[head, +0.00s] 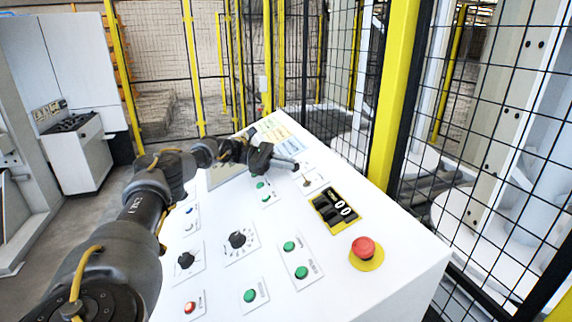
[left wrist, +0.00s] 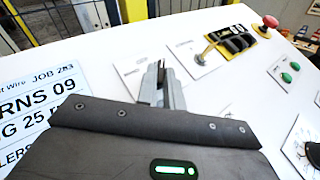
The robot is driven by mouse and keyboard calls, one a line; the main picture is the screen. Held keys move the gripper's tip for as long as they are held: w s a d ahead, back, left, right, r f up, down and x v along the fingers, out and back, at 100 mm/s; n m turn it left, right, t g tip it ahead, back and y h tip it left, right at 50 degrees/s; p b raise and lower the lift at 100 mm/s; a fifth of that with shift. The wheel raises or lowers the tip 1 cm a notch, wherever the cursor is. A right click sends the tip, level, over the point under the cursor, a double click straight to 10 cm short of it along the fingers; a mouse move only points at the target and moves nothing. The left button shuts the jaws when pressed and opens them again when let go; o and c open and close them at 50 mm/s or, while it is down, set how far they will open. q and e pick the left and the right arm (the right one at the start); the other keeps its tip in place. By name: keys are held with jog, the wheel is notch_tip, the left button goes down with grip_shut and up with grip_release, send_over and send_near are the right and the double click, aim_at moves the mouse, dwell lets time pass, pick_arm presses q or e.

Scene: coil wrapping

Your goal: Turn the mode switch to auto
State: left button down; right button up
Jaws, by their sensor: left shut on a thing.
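My left gripper (head: 296,166) reaches over the white sloping control panel (head: 213,271) from the left, its fingers low over the panel's far right part. In the left wrist view its fingers (left wrist: 161,72) are close together over a pale label plate (left wrist: 131,68). They are shut on a small knob there, which I take for the mode switch; the fingers hide nearly all of it, so its pointing direction cannot be read. Beside it, on its own plate, is a small brass-coloured lever switch (left wrist: 208,50), also in the head view (head: 306,182). My right gripper is not in view.
A yellow-framed black switch block (head: 334,210) and a red emergency button (head: 364,248) stand up near the panel's right edge. Green buttons (head: 301,272) and black dials (head: 237,240) lie nearer. Yellow-posted mesh fencing (head: 396,95) stands close behind the right edge.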

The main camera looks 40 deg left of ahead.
pick_arm(q)
jog(key=shift+w+m+g+b, duration=0.1)
jog(key=shift+m+g+b, duration=0.3)
jog(key=shift+m+g, duration=0.45)
jog(key=c, duration=1.5)
grip_release()
jog(key=shift+d, duration=0.1)
jog(key=shift+r, duration=0.15)
jog(key=r+b, duration=0.1)
jog(key=r, duration=0.2)
jog(key=shift+s+r, duration=0.15)
jog(key=shift+s, duration=0.05)
jog(key=s+d+r+b, duration=0.1)
jog(key=s+d+r, duration=0.3)
jog(key=s, duration=0.1)
jog(key=s+d+r+b, duration=0.2)
jog(key=s+d+r, duration=0.3)
jog(key=shift+d+r+b, duration=0.1)
jog(key=shift+r+b, duration=0.15)
jog(key=shift+b, duration=0.05)
